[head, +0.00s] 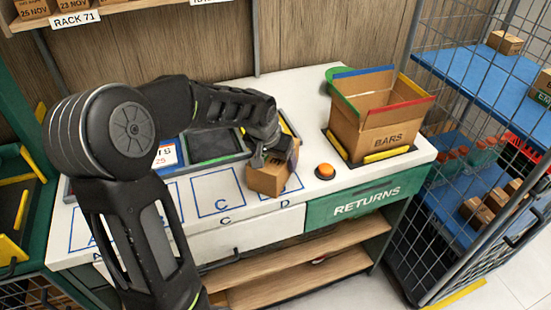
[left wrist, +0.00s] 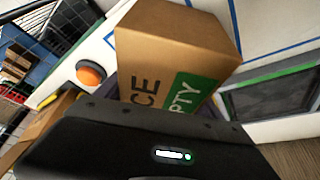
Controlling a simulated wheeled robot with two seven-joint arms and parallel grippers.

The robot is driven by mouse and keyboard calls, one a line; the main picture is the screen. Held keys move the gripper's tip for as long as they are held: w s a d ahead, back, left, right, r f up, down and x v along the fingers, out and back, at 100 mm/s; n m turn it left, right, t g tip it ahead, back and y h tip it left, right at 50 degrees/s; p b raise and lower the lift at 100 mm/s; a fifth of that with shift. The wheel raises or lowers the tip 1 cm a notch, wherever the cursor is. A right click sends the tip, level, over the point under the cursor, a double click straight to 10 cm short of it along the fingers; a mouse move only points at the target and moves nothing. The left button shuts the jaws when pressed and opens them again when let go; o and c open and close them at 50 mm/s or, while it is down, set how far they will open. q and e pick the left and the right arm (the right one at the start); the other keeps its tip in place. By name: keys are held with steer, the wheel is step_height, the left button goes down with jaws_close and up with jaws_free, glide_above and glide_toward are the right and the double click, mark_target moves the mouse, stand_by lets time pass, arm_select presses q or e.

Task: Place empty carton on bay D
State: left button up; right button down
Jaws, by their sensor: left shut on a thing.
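The empty carton (head: 268,179) is a small brown cardboard box over bay D (head: 293,183) at the front right of the white bench. In the left wrist view the carton (left wrist: 172,50) shows a green label ending in "PTY" and dark letters ending in "CE". My left gripper (head: 268,152) reaches down from above and is shut on the carton. The carton looks tilted, and I cannot tell whether its underside touches the bench. It hides much of bay D's outline. My right gripper is in neither view.
Bay C (head: 217,195) is bare to the left. An orange button (head: 325,171) stands right of the carton; it also shows in the left wrist view (left wrist: 91,73). A large box marked BARS (head: 375,125) is at the back right. A wire cage (head: 425,200) stands beyond the bench's right end.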

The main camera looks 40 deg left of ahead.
arm_select(q)
steer(key=o, duration=1.4)
steer(key=shift+f, duration=0.1)
steer(key=b+v, duration=0.1)
steer(key=v, duration=1.1)
steer(key=shift+w, duration=0.1)
